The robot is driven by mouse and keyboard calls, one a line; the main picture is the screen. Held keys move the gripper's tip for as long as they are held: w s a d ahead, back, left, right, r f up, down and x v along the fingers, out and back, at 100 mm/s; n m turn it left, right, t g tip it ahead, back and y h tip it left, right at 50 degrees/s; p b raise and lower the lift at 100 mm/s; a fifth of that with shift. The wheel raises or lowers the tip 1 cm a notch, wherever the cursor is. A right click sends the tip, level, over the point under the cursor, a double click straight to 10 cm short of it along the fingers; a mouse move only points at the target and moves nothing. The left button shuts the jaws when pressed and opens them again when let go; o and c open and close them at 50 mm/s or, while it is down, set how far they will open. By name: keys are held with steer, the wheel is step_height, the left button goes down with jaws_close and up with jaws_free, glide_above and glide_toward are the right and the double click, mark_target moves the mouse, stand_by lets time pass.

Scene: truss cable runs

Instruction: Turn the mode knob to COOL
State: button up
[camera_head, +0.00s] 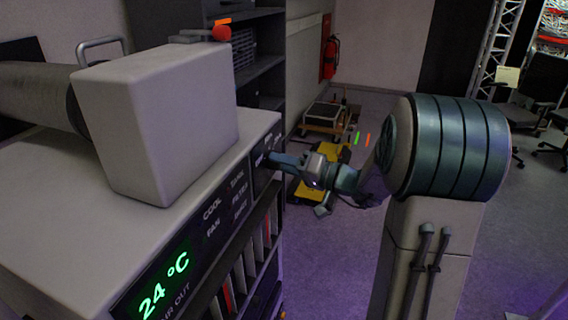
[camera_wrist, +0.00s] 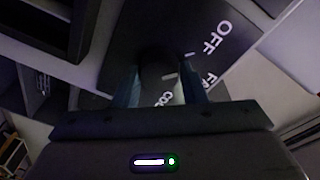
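The mode knob (camera_wrist: 157,64) is a dark shape on the dark control panel in the wrist view. It lies between my gripper's fingertips, partly hidden, and its pointer direction is too dark to tell. The white OFF label (camera_wrist: 216,39) is to its upper right, and the COOL label (camera_wrist: 163,99) shows partly between the fingers. My gripper (camera_wrist: 160,74) has its fingers apart, one on each side of the knob; I see no clear contact. In the head view my gripper (camera_head: 268,159) reaches the right end of the panel and hides the knob.
A yellow cart (camera_head: 312,190) stands on the floor behind my arm.

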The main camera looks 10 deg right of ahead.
steer(key=shift+c, duration=1)
steer(key=shift+o, duration=0.2)
steer(key=m+g+p, duration=0.1)
steer(key=m, duration=0.5)
steer(key=m+g+p, duration=0.1)
steer(key=m+p, duration=0.1)
steer(key=m, duration=0.4)
steer(key=m+p, duration=0.2)
steer(key=m, duration=0.4)
steer(key=shift+w+d+g, duration=0.1)
steer(key=shift+d+g, duration=0.05)
steer(key=shift+g, duration=0.25)
steer(key=shift+m, duration=0.3)
